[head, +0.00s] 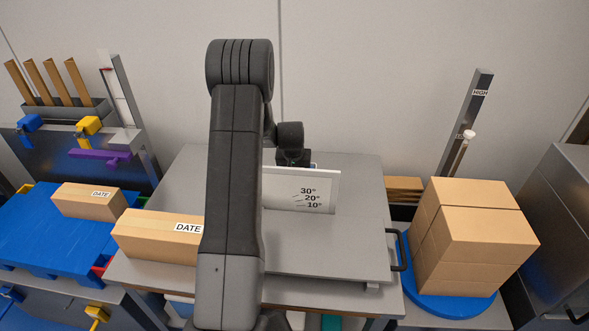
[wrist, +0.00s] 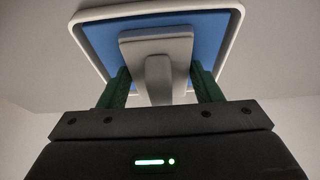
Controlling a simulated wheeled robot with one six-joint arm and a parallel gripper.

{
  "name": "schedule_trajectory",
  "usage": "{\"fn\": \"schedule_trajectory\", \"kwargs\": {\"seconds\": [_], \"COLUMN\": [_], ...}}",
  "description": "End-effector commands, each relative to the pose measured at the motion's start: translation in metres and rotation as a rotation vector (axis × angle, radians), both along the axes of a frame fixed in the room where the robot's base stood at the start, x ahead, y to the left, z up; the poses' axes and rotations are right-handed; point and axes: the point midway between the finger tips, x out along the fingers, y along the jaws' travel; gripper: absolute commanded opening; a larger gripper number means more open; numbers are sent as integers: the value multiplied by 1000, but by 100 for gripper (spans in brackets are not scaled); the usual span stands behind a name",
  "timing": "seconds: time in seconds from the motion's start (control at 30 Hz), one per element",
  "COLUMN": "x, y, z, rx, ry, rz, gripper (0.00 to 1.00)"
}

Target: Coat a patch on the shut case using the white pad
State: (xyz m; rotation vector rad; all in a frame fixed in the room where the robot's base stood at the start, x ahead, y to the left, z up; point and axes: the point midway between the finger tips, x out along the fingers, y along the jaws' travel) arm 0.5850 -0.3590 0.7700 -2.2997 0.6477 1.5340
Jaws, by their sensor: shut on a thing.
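My gripper (wrist: 160,82) is shut on the grey handle of the white pad (wrist: 236,40), between its green fingers. The pad has a blue back and a white rim; its far face is hidden. In the head view my gripper (head: 295,160) is above the grey table, mostly hidden behind my arm, and the pad can hardly be made out. A shut cardboard case (head: 150,236) with a DATE label lies at the table's left, partly behind my arm. A second shut case (head: 88,202) with a DATE label lies on the blue platform further left. My gripper is apart from both.
A white angle board (head: 285,190) marked 30°, 20°, 10° stands on the grey table (head: 350,245). Stacked cartons (head: 470,240) stand on a blue turntable (head: 450,305) at right, near a post (head: 465,120) marked HIGH. The blue platform (head: 40,235) is at left.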

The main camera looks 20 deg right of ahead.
Motion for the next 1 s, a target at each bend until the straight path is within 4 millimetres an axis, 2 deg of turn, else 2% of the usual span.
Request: {"fn": "schedule_trajectory", "kwargs": {"seconds": [0.43,1.0], "x": [-1,0], "y": [1,0], "z": [2,49], "rx": [2,0], "ry": [3,0], "rz": [-1,0], "gripper": [40,40]}}
